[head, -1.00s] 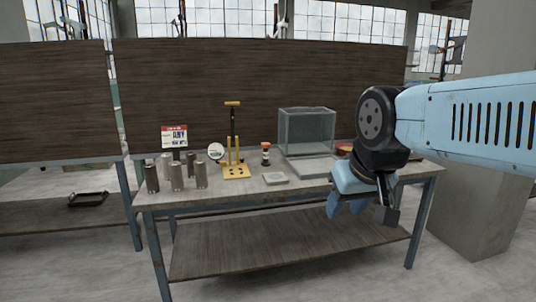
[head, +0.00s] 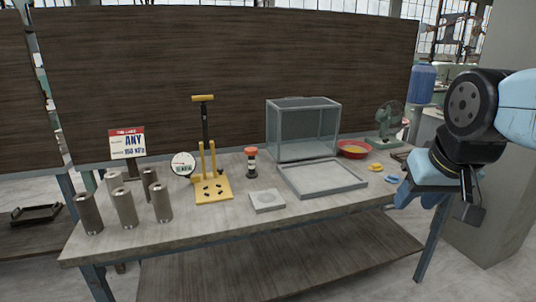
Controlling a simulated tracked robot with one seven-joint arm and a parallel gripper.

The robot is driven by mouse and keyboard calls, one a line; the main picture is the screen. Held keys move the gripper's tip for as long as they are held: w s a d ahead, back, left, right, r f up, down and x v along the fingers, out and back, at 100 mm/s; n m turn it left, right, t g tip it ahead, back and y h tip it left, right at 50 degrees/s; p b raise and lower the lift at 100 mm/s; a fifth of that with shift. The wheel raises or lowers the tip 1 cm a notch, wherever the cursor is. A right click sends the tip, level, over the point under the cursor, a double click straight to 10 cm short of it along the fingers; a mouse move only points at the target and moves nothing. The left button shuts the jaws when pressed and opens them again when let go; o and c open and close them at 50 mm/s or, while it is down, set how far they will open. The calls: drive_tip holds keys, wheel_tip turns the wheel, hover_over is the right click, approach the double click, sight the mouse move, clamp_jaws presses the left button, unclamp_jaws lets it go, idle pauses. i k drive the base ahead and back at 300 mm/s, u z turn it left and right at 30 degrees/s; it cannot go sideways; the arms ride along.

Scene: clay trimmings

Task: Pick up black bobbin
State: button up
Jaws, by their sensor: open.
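I cannot make out a black bobbin with certainty. A small dark piece (head: 372,179) lies by a yellow piece (head: 376,167) and a blue piece (head: 391,180) at the right end of the table, too small to identify. A short upright black thing with an orange top and a pale band (head: 251,161) stands mid-table. My gripper (head: 418,202) is open and empty, its blue fingers over or in front of the table's right end, apart from these things.
Several grey cylinders (head: 125,208) stand at left by a sign (head: 128,143). A yellow stand (head: 212,189), grey block (head: 266,201), grey tray (head: 351,184), clear box (head: 303,133), red bowl (head: 353,149) and green fan (head: 390,119) occupy the grey table (head: 225,226). Its front strip is clear.

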sight(250, 152)
drive_tip(key=u, duration=0.35)
drive_tip(key=i, duration=1.25)
drive_tip(key=u, duration=0.8)
drive_tip(key=k, duration=0.9)
drive_tip(key=u, duration=0.2)
drive_tip(key=i, duration=0.95)
drive_tip(key=z, duration=0.1)
